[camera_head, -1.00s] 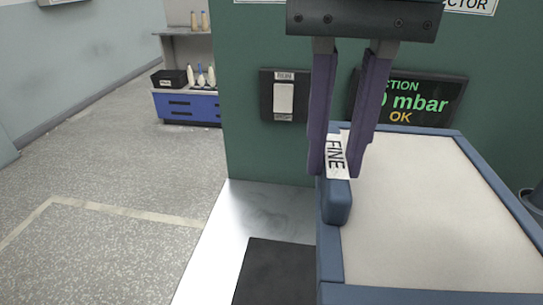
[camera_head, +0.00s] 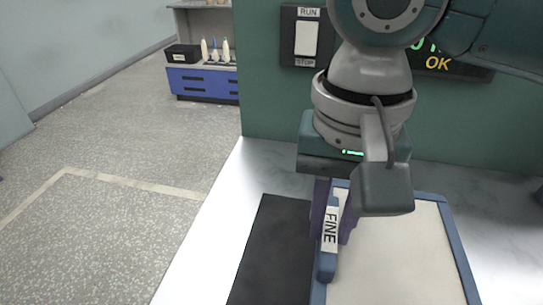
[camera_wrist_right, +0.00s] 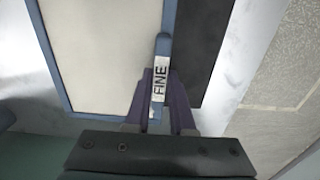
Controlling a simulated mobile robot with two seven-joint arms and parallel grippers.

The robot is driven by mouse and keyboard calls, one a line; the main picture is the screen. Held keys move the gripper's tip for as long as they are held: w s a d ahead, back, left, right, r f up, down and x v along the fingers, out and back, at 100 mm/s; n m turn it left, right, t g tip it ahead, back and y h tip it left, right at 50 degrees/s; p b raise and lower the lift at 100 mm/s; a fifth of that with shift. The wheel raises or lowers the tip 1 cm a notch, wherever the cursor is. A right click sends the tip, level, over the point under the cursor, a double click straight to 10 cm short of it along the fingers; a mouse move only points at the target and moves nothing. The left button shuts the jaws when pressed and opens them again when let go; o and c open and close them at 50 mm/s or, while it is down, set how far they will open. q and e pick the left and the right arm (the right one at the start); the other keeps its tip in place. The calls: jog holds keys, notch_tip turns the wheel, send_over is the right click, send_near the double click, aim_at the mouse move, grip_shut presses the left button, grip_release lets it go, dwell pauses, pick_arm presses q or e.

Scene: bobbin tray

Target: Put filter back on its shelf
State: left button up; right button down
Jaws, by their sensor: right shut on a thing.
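The filter (camera_head: 390,243) is a flat panel with a blue frame and a cream face, with a blue handle labelled FINE (camera_head: 329,226) on its left edge. My right gripper (camera_head: 334,222) is shut on this handle, one purple finger on each side. In the right wrist view the filter (camera_wrist_right: 102,50) reaches away from the gripper (camera_wrist_right: 160,101), and the handle lies between the fingers. The filter is over the pale worktop beside a black mat; I cannot tell whether it touches the surface. My left gripper is not in view. No shelf for the filter is clearly seen.
The black mat (camera_head: 272,250) lies left of the filter on the worktop (camera_head: 215,225). A green panel behind carries a RUN/STOP switch (camera_head: 305,37) and a display. A blue drawer cabinet (camera_head: 203,83) with bobbins and a black box stands far left. The floor at left is clear.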

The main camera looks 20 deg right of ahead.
notch_tip(320, 180, down, 4)
jog(key=shift+r+b, duration=0.1)
jog(key=shift+b, duration=0.35)
jog(key=shift+f, duration=0.3)
jog(key=c, duration=0.8)
grip_release()
jog(key=shift+o, duration=0.2)
